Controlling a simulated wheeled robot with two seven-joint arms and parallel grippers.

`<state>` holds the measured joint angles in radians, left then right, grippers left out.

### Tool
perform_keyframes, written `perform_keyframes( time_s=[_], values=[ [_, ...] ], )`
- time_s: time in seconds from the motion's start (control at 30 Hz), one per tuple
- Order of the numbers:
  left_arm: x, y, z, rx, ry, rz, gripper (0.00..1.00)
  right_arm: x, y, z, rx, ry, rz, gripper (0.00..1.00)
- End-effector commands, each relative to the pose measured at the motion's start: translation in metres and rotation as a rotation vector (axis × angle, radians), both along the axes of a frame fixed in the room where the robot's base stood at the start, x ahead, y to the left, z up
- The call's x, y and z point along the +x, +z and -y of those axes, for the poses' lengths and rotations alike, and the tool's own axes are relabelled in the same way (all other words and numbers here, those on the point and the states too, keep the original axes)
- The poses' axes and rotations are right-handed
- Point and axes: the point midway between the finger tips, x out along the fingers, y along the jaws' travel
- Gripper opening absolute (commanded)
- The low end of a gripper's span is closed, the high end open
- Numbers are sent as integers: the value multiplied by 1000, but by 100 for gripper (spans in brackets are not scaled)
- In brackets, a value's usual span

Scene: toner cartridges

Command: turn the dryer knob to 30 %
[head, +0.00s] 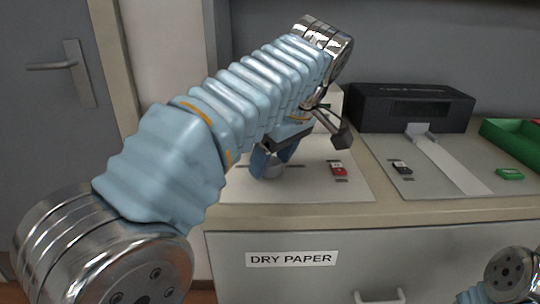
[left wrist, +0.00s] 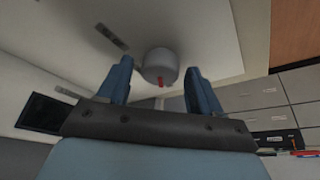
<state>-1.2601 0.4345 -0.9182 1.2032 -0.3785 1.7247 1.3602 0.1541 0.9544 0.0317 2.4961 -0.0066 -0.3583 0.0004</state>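The dryer knob (left wrist: 160,62) is a grey round knob with a red mark on its edge, on a pale panel in the left wrist view. In the head view the knob (head: 274,170) shows low between my left fingers, partly hidden. My left gripper (head: 272,160) points down at the panel. In the left wrist view its blue fingers (left wrist: 160,72) stand apart on either side of the knob, with a gap visible on both sides. The percent marks cannot be read. My right gripper is out of view; only part of the right arm shows at lower right.
A red switch (head: 338,168) sits right of the knob, and a black switch (head: 402,167) farther right. A black device (head: 411,107) with a paper strip (head: 449,164) stands behind. A green tray (head: 513,137) is at far right. A drawer labelled DRY PAPER (head: 290,259) lies below.

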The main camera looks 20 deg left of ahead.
Motion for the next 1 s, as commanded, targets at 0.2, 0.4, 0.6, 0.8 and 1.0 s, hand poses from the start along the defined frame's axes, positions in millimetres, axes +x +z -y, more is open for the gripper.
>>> perform_keyframes(
  time_s=[0.2, 0.4, 0.6, 0.8, 1.0],
  values=[
    [0, 0, 0, 0, 0, 0, 30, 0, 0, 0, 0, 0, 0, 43],
    [0, 0, 0, 0, -2, -1, 13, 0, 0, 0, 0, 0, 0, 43],
    [0, 0, -1, -2, -36, -1, 13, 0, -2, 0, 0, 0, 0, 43],
    [-1, -2, -1, -2, -139, -2, 13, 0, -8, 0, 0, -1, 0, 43],
    [-2, -2, -2, -3, -307, 0, 13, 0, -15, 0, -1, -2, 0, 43]
  ],
)
